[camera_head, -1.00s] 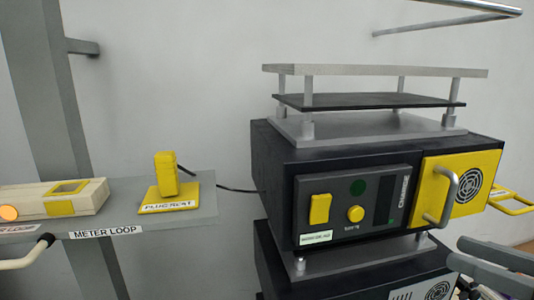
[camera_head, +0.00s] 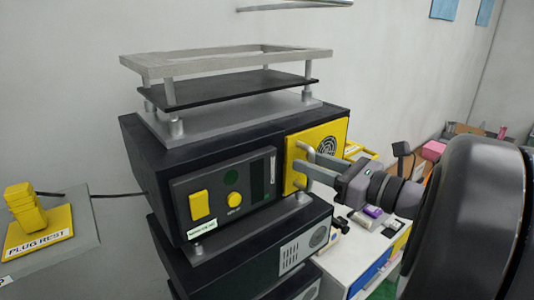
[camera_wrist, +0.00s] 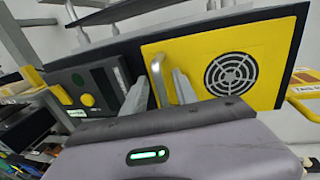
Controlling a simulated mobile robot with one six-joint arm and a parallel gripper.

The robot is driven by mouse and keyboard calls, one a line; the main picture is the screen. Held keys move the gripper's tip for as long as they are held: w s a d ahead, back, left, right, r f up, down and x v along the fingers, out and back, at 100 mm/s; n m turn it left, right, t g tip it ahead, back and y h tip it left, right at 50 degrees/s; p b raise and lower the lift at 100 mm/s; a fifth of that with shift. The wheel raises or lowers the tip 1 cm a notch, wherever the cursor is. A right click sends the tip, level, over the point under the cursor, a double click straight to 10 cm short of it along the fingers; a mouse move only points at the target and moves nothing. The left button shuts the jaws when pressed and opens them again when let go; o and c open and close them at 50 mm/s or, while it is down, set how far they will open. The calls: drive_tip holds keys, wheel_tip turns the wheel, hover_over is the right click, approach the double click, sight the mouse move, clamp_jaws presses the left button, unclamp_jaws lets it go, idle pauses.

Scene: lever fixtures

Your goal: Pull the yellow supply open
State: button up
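The yellow supply front panel (camera_head: 331,139) sits at the right end of a black unit and carries a round fan grille and a grey bar handle (camera_head: 305,165). The panel also shows in the wrist view (camera_wrist: 262,45), flush with the black housing. My gripper (camera_head: 322,168) is at the handle, reaching in from the right. In the wrist view my gripper (camera_wrist: 160,82) has its two fingers apart, one on each side of the handle (camera_wrist: 157,78). A gap shows between the fingers and the bar, so it looks open. The fingertips' exact depth is hard to tell.
A dark control panel (camera_head: 222,200) with yellow buttons is left of the yellow panel. A rack frame (camera_head: 230,62) stands on top. A plug rest (camera_head: 40,238) is at the far left. A white bench (camera_head: 345,262) with small items lies below my arm.

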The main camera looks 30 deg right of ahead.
drive_tip(key=shift+w+a, duration=0.1)
drive_tip(key=shift+w, duration=0.05)
drive_tip(key=shift+c, duration=0.4)
clamp_jaws()
idle(1.0)
